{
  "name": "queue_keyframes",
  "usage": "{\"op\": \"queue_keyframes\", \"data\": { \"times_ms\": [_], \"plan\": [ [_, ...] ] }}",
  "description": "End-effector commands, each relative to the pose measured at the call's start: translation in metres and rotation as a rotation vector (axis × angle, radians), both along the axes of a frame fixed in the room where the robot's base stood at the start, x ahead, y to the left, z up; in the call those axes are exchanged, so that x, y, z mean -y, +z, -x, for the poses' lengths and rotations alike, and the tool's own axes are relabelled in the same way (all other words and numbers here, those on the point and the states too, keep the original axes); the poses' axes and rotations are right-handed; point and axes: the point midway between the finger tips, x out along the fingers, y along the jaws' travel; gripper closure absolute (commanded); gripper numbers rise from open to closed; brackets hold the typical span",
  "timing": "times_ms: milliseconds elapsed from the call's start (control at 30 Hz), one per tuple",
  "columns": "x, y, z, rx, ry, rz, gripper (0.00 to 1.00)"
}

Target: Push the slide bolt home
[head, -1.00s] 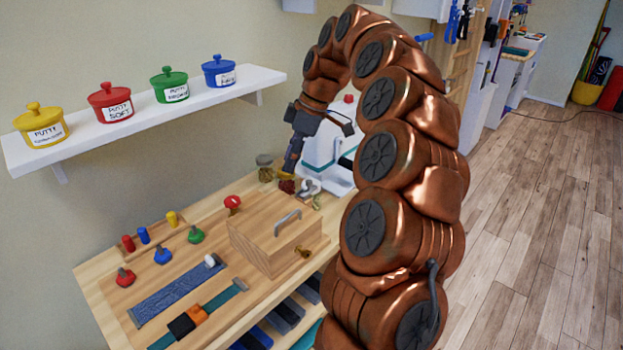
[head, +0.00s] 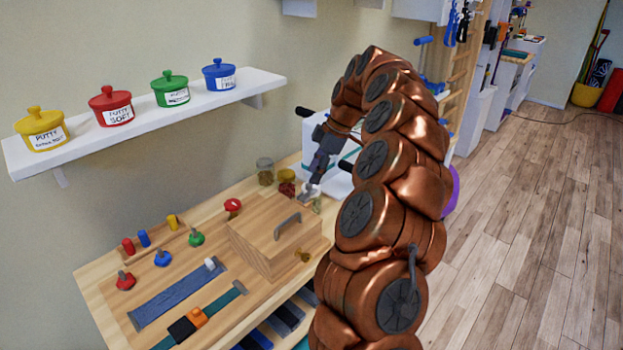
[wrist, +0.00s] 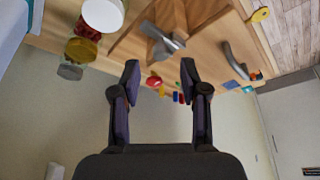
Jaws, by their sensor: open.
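A grey metal fitting (wrist: 164,42) with a crossbar shows in the wrist view, on the wood just beyond my fingertips. It may be the slide bolt, but I cannot tell its travel or position. My gripper (wrist: 160,72) is open, with its two dark fingers apart and nothing between them. In the head view my gripper (head: 306,187) points down at the back right of the bench, behind the wooden box (head: 262,250). It largely covers the fitting there, and I cannot tell whether they touch.
The box has a grey handle (head: 288,224) on top and a brass key-like piece (head: 303,257) on its side. Jars (head: 265,172) stand close beside my gripper. Knobs and straps lie at the front left. A shelf (head: 150,118) holds putty pots.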

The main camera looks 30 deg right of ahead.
Motion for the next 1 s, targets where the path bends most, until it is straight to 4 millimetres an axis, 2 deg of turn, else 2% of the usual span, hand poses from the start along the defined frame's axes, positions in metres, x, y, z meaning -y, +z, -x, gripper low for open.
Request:
{"op": "queue_keyframes", "data": {
  "times_ms": [300,733,1000],
  "plan": [
    [-0.010,-0.026,-0.005,-0.002,0.001,-0.001,0.56],
    [-0.012,-0.031,-0.006,0.000,0.001,0.000,0.56],
    [-0.012,-0.031,-0.006,-0.001,0.002,-0.001,0.84]
  ]
}}
